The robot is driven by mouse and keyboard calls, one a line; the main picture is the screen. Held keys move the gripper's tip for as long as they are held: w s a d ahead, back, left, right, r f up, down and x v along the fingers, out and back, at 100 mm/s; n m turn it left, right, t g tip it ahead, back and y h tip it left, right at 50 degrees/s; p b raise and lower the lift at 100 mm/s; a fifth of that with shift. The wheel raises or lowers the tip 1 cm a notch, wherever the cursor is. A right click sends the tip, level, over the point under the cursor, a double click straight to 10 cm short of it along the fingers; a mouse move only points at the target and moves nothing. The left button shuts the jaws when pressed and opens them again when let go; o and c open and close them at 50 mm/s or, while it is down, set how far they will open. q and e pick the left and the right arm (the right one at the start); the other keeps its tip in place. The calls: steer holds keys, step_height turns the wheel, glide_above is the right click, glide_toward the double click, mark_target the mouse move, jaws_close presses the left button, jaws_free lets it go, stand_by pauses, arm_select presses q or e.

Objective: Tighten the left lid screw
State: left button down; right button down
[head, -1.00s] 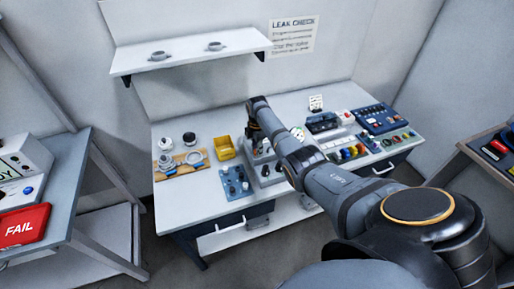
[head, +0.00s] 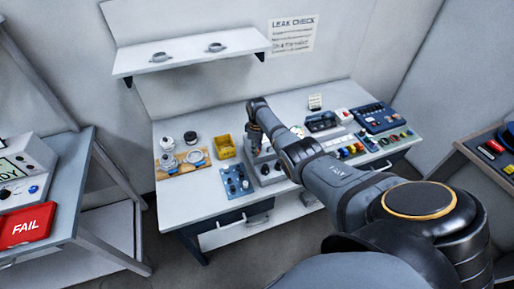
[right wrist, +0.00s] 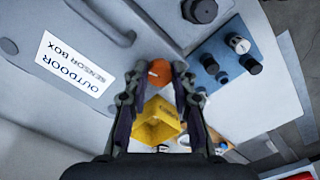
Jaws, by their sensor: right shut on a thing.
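The grey sensor box (head: 271,178) stands on the workbench, partly hidden by my right arm. Its grey lid (right wrist: 150,15), with the label "OUTDOOR SENSOR BOX" (right wrist: 75,70), fills the upper left of the right wrist view. My right gripper (right wrist: 158,78) is over the box, pointing down. Its fingers are shut on a small round orange thing (right wrist: 159,72); whether this is the left lid screw I cannot tell. A dark round knob (right wrist: 202,10) sits near the lid's edge. My left gripper is not in view.
A blue block with dark knobs (head: 235,182) stands left of the box, with a yellow bin (head: 225,147) behind it. A wooden board (head: 182,170) with round parts lies farther left. Blue trays and coloured parts (head: 378,118) fill the right side. The bench's front left is clear.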

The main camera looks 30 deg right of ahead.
steer(key=m, duration=0.5)
steer(key=shift+m+p, duration=0.3)
steer(key=shift+p, duration=0.05)
steer(key=m, duration=1)
steer(key=shift+a+m+p, duration=0.1)
steer(key=shift+m+p, duration=0.3)
steer(key=m, duration=0.4)
steer(key=shift+m, duration=0.4)
steer(key=c, duration=1.1)
jaws_free()
